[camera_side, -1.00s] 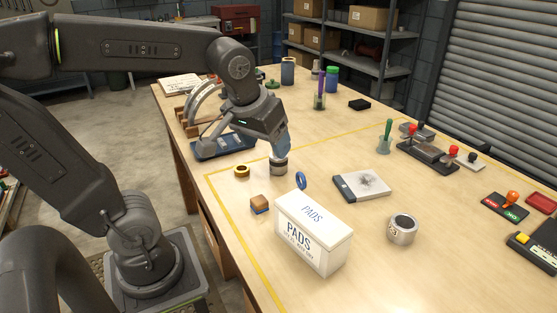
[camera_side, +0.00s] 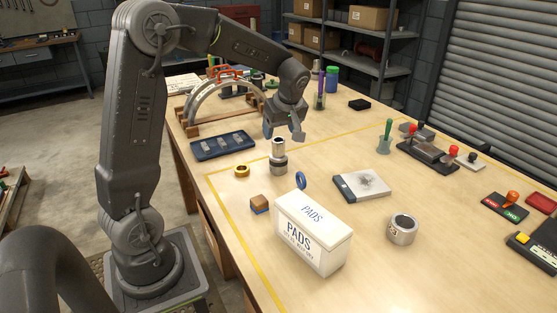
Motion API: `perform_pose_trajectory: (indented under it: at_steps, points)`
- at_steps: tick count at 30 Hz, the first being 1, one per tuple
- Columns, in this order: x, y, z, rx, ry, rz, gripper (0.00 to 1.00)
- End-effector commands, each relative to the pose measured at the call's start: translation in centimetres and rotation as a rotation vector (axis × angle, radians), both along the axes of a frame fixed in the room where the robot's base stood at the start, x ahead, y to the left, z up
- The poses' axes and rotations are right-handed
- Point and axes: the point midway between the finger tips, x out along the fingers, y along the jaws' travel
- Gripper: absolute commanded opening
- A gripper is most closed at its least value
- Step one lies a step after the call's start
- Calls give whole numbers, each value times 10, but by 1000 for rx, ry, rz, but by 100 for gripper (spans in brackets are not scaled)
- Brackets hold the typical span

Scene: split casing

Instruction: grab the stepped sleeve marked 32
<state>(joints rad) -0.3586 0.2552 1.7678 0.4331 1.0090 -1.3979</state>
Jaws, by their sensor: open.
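A metal stepped piece (camera_side: 279,158) stands upright on the bench in the middle, with a narrow upper cylinder and a wider lower part. I cannot read a number on it, nor tell whether it is one part or two stacked. My gripper (camera_side: 284,133) is open and empty, just above and behind its top, apart from it. A wider metal ring (camera_side: 402,230) with a dark number on its side stands at the front right; the number is too small to read surely.
A blue tray (camera_side: 222,146) and a wooden-based arch (camera_side: 217,98) are behind left.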

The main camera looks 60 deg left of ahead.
Motion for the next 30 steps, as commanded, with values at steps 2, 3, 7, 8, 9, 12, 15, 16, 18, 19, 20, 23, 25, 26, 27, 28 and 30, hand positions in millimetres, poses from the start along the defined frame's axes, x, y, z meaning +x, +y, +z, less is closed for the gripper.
perform_pose_trajectory:
  at_steps: [2,3,7,8,9,12,15,16,18,19,20,23,25,26,27,28,30]
  points:
    - [0,4,-11,-1,2,0,68]
    - [0,6,-15,-1,1,-1,68]
    - [0,8,-21,-1,1,-2,68]
    - [0,9,-23,-1,1,-2,68]
    - [1,10,-26,-1,1,-2,68]
    - [2,14,-40,-2,3,-1,68]
    - [4,19,-55,-2,3,-1,68]
    - [4,20,-58,-2,3,-1,68]
    - [4,23,-65,-1,2,-2,68]
    - [4,24,-67,-1,1,-3,68]
    - [4,25,-68,-1,1,-2,68]
    - [4,25,-69,0,0,-2,68]
    - [4,25,-69,0,0,-2,68]
    - [4,25,-69,0,-1,-3,68]
    - [4,25,-69,0,0,-2,68]
    - [4,25,-69,0,-1,-3,66]
    - [4,25,-69,0,-1,-3,60]
